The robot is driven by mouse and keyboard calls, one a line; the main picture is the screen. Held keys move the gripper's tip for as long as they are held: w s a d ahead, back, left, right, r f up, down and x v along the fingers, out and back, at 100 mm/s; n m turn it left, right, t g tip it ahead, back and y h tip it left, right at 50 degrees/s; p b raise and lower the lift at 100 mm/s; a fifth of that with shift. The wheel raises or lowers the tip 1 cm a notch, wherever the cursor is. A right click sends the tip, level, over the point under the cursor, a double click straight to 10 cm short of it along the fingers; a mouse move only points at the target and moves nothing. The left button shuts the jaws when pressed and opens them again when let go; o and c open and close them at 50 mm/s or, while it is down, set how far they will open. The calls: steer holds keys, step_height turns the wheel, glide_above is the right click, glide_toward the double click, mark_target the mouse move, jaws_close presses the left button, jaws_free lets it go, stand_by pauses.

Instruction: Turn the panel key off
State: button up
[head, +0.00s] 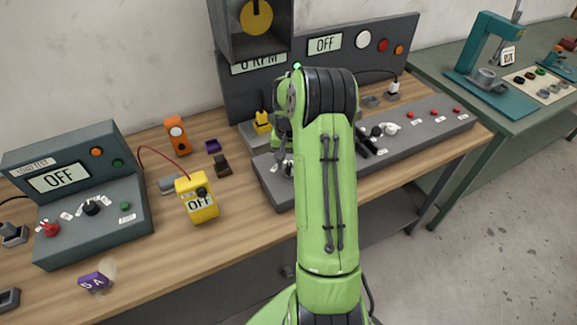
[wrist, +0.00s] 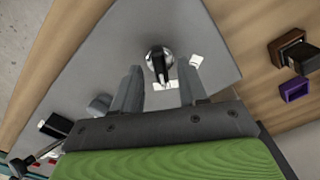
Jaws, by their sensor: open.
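The panel key is a black grip on a round silver switch (wrist: 158,60) on the sloping grey panel (wrist: 190,22) in the wrist view. Its grip points roughly down the picture, near a small white label; another white label is at its right. The lettering cannot be read. In the head view the key (head: 287,169) is partly hidden by my arm at the panel's left end. My gripper (wrist: 160,74) is open and empty, its fingers on either side of the key in the picture. I cannot tell whether they touch it.
A black lever (wrist: 52,152) and other panel controls lie at the lower left of the wrist view. In the head view a yellow meter (head: 197,200) and a load test box (head: 90,215) stand left of the panel. Small blocks sit on the wooden bench between.

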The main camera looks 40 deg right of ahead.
steer(key=shift+f, duration=0.85)
steer(key=shift+c, duration=0.3)
jaws_close()
steer(key=shift+r, duration=0.1)
steer(key=n, duration=0.5)
steer(key=shift+n, duration=0.4)
steer(key=n, duration=0.5)
steer(key=shift+d+n+b, duration=0.1)
steer(key=shift+n+b, duration=0.2)
steer(key=shift+n, duration=0.4)
